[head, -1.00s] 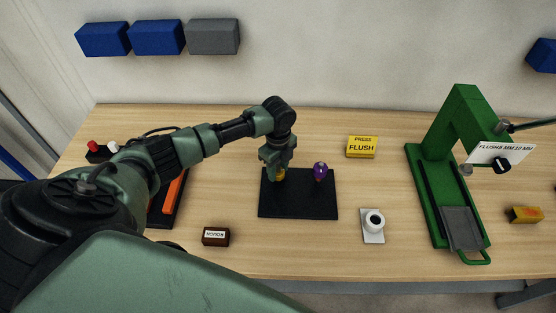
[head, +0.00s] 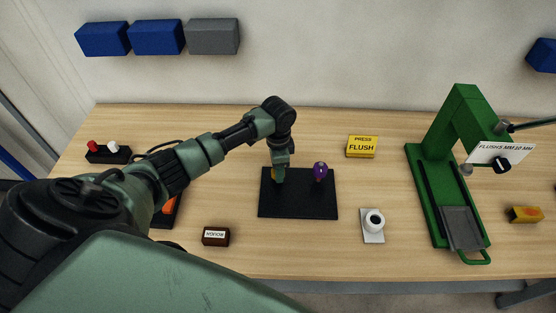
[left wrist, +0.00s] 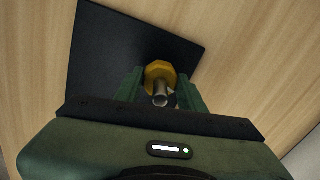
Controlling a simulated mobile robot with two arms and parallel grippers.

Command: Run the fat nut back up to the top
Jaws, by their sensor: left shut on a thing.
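A black base plate (head: 298,208) lies on the bench. A yellow nut (left wrist: 159,72) sits around a grey metal rod (left wrist: 160,96) over the plate's left part, seen end-on in the left wrist view. My left gripper (head: 278,176) points down at it, with one green finger on each side. It is shut on the yellow nut, which it mostly hides in the head view. A purple nut-like piece (head: 320,171) stands on the plate's right part. The yellow nut's height along the rod is hard to tell. My right gripper is out of view.
A yellow "PRESS FLUSH" block (head: 362,147) lies behind right. A white-and-black round piece (head: 373,224) and a green press (head: 436,195) stand right. A brown labelled block (head: 216,237) lies front left. A red-and-white button box (head: 108,153) is far left.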

